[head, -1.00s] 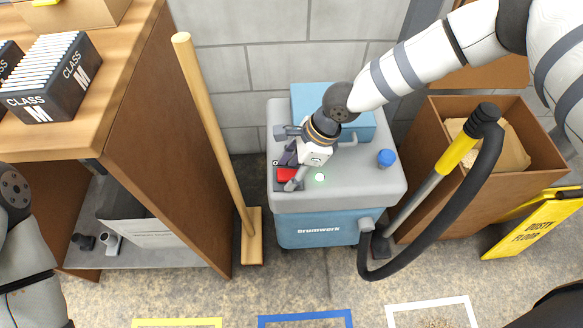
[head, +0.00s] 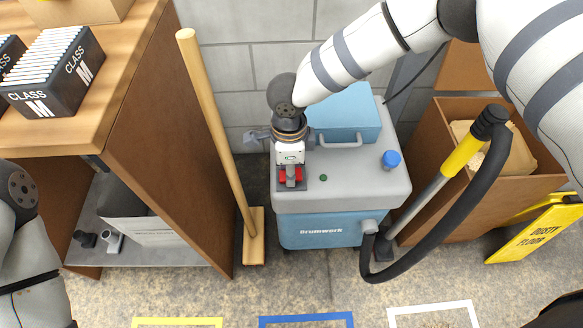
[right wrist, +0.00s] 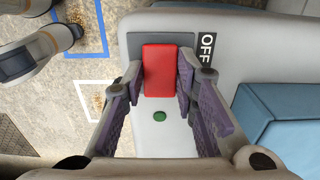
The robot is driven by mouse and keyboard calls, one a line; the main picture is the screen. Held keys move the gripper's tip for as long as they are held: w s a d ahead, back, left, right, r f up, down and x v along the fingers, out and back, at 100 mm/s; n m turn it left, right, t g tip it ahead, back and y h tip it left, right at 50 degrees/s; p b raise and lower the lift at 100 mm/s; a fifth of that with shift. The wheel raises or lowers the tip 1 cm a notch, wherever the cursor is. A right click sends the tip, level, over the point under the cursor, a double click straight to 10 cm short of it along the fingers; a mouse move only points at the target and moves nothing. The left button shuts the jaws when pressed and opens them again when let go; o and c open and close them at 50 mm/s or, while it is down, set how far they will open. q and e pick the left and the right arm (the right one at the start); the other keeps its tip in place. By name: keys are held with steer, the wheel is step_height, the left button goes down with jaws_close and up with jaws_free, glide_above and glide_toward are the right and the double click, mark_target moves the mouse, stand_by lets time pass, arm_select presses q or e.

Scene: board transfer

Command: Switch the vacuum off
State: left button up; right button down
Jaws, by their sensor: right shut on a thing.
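The vacuum (head: 340,200) is a grey and blue box with a blue lid section and a black hose. Its red rocker switch (head: 284,175) sits on a dark plate at the left of the grey top. My right gripper (head: 290,172) points down over the switch and partly hides it. In the right wrist view, the red switch (right wrist: 159,72) lies between my right fingers (right wrist: 158,78), which are shut on it. An OFF label (right wrist: 206,48) is beside its plate. The round indicator (head: 323,178) is dark green and unlit. My left gripper is out of view.
A broom (head: 215,125) leans left of the vacuum beside a wooden cabinet (head: 150,170). A blue knob (head: 390,160) stands on the vacuum's top. The hose wand (head: 460,150), a cardboard box (head: 530,180) and a yellow floor sign (head: 530,235) are at the right.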

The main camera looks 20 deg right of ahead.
steer(key=c, duration=1.3)
jaws_free()
step_height(320, 180, up, 12)
